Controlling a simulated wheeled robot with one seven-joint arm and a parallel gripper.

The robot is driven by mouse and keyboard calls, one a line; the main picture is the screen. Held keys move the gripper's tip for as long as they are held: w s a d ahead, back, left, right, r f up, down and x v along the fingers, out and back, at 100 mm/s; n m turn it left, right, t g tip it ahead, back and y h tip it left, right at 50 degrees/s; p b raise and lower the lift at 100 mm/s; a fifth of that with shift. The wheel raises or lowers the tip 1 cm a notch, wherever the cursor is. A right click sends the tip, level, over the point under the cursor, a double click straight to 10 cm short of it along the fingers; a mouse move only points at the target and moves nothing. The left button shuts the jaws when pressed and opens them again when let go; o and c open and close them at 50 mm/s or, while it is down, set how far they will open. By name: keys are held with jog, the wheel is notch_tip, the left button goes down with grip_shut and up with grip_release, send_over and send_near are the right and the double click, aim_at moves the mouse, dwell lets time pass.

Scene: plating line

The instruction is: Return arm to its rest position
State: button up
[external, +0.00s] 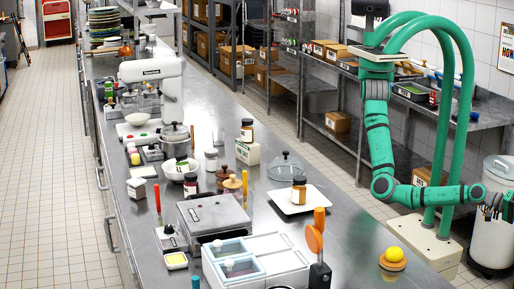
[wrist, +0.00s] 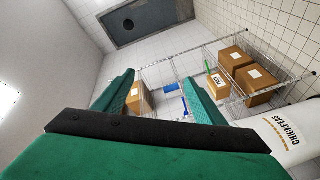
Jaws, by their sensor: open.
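My green arm shows at the right of the external view, bent down and then reaching out to the right, clear of the steel counter (external: 352,262). My gripper (external: 492,200) is at the right edge of that view, in front of a white bin, where its fingers are small and hard to make out. In the wrist view my gripper (wrist: 158,82) shows two green fingers spread apart with nothing between them. Past the fingers are tiled floor and a wire rack.
A white bin (external: 494,240) stands close by my gripper; a white chickpeas container (wrist: 293,135) shows in the wrist view. Wire shelving (wrist: 160,70) holds cardboard boxes (wrist: 232,62). The counter carries a plate (external: 283,205), jars and an orange-yellow item (external: 393,257).

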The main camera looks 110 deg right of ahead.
jog(key=d+f+m+t, duration=0.1)
jog(key=d+f+m, duration=1.05)
jog(key=f, duration=0.55)
jog(key=w+d+f+m+t, duration=0.2)
jog(key=d+f+m, duration=0.25)
jog(key=d, duration=0.25)
jog(key=w+d+f+m+t+h, duration=0.1)
jog(key=w+d+f+m+t, duration=0.1)
jog(key=d+f+m, duration=0.4)
jog(key=w+d+f+m+t, duration=0.15)
jog(key=d+m, duration=0.25)
jog(key=d, duration=0.5)
jog(key=w+d+r+m+t+h, duration=0.2)
jog(key=w+d+m+t+h, duration=0.55)
jog(key=w+d, duration=1.65)
jog(key=w+d+r+t+h, duration=0.2)
jog(key=d+r+t+h, duration=0.2)
jog(key=d, duration=1)
jog(key=w+d+r+t+h, duration=0.2)
jog(key=d+r, duration=0.6)
jog(key=d, duration=0.5)
jog(key=shift+w+d+r+m+t+h, duration=0.2)
jog(key=shift+d+m+t+h, duration=0.25)
jog(key=shift+t+h, duration=0.5)
